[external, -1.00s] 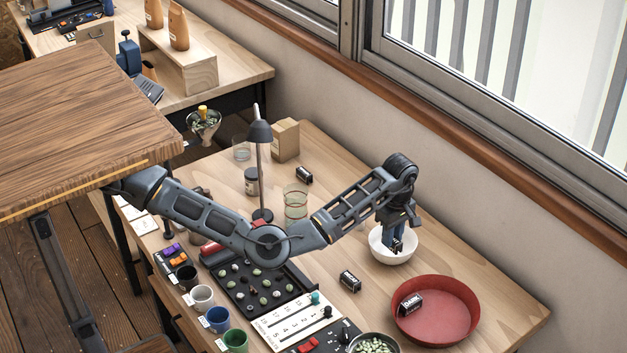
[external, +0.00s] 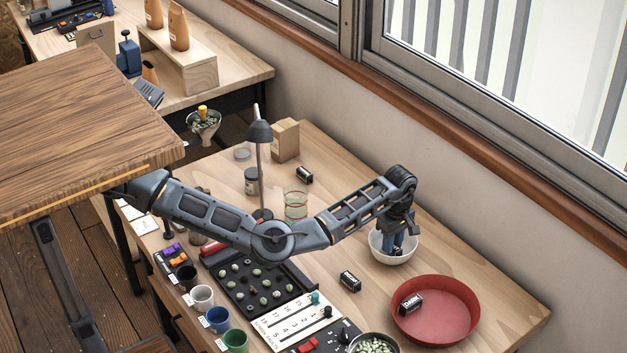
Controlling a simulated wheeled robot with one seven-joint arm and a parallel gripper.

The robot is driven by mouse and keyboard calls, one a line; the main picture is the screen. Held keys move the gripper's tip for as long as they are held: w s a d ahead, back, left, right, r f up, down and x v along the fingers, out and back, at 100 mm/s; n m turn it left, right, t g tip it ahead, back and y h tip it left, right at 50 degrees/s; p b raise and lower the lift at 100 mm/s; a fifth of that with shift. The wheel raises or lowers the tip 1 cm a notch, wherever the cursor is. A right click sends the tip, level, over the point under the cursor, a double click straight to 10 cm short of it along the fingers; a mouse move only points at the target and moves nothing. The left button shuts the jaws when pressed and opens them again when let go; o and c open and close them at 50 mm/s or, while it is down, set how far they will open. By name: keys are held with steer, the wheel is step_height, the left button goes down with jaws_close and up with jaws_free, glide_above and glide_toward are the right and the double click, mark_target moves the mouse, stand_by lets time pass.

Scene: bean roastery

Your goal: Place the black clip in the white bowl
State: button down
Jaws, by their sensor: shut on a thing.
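The white bowl (external: 410,257) stands on the wooden table at the right, near the window wall. My gripper (external: 394,249) points down inside the bowl, its fingertips low and partly hidden by the near rim. It is shut on a black clip (external: 398,252), of which only a small dark part shows between the fingers. I cannot tell whether the clip touches the bowl's floor. Similar black clips with white labels lie elsewhere: one on the table (external: 349,281) left of the red bowl, one inside the red bowl (external: 411,303), and one (external: 304,175) further back.
The red bowl (external: 462,318) stands just in front of the white bowl. A glass (external: 295,204), a desk lamp (external: 259,131) and a cardboard box (external: 285,140) stand further back. A black tray (external: 245,300) of beans and several cups line the front left. The right end of the table is clear.

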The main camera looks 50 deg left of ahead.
steer(key=shift+f, duration=0.15)
steer(key=c, duration=0.9)
jaws_free()
steer(key=shift+c, duration=0.2)
step_height(320, 180, up, 12)
steer(key=p, duration=0.1)
steer(key=shift+p, duration=0.3)
